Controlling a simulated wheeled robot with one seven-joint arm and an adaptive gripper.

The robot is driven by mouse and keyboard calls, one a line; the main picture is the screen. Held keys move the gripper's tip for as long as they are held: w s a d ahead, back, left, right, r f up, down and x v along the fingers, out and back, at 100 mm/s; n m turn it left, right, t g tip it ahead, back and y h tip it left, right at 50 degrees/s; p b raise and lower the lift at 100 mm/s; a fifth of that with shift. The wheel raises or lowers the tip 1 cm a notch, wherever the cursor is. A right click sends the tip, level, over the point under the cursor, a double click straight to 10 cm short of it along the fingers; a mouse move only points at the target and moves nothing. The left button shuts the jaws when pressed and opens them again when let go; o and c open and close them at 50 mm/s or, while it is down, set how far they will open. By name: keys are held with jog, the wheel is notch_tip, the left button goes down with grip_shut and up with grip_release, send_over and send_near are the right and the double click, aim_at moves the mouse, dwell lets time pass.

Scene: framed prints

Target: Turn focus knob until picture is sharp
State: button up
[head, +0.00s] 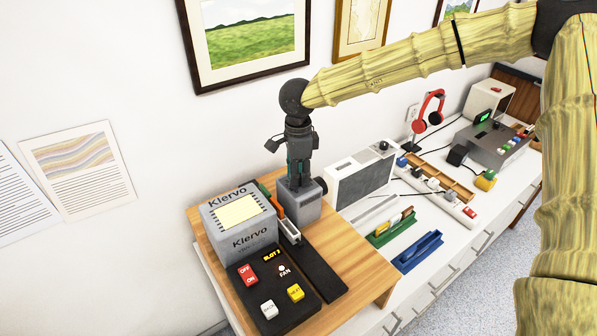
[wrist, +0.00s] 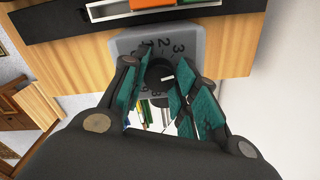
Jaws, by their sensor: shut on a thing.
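A grey block (head: 300,207) stands on the wooden board beside the grey Klervo box. In the wrist view the block (wrist: 135,44) carries numbers around a black knob (wrist: 160,74). My gripper (head: 298,180) points down onto the top of this block. In the wrist view my gripper (wrist: 160,80) has its teal-padded fingers closed on the knob, one on each side. The fingers hide part of the dial. In the head view the gripper hides this knob. No projected picture shows clearly in either view, so I cannot tell its sharpness.
The Klervo box (head: 250,238) has a pale lit window. A black panel (head: 272,288) with red, white and yellow buttons lies in front. Green (head: 390,230) and blue (head: 418,251) trays, a white-framed grey box (head: 362,180) and red headphones (head: 428,108) stand to the right.

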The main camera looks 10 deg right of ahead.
jog(key=o, duration=1)
jog(key=shift+r, duration=0.1)
notch_tip(320, 180, up, 12)
jog(key=shift+f, duration=0.1)
dwell(0.4)
